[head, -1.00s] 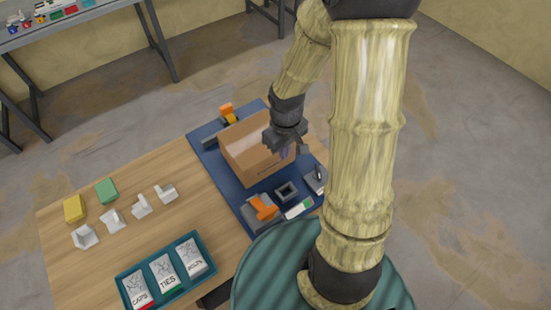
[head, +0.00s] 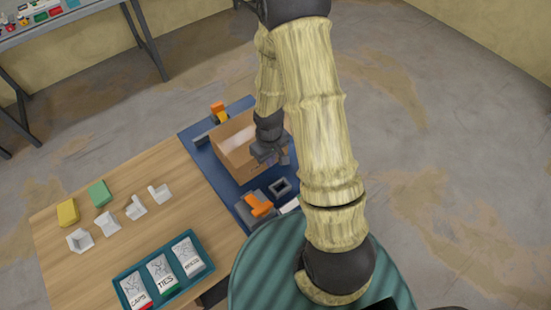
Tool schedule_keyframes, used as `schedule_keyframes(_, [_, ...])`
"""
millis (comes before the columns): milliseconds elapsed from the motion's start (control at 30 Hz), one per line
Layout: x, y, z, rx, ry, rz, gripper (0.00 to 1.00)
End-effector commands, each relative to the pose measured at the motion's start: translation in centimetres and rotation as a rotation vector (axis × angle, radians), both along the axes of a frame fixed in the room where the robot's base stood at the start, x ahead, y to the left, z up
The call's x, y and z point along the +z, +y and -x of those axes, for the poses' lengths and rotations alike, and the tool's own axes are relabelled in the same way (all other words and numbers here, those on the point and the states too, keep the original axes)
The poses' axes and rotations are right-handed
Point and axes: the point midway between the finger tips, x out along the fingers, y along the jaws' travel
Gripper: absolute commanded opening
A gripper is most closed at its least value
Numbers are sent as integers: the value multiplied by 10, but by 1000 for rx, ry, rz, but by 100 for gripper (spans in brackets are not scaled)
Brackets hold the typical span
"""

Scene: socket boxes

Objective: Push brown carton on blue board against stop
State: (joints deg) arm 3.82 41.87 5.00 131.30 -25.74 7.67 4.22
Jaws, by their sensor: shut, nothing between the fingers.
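The brown carton (head: 228,158) stands open-topped on the blue board (head: 194,150). Its right part is hidden behind my arm and gripper. My gripper (head: 282,160) is shut and empty, at the carton's right front side. I cannot tell whether it touches the carton. A dark grey bar (head: 202,138), which looks like the stop, lies at the board's left edge close to the carton. Whether the carton touches it is unclear.
Orange-handled clamps stand at the board's back (head: 217,108) and front (head: 258,206). A dark square socket (head: 280,187) sits near the front clamp. White pieces, yellow and green blocks and a teal tray (head: 205,248) of labelled compartments occupy the wooden table (head: 165,205).

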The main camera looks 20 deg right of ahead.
Motion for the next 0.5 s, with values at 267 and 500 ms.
schedule_keyframes(267, [0, 4, -10, 1, 1, 0, 0])
schedule_keyframes(500, [0, 5, -11, 1, 0, 0, 0])
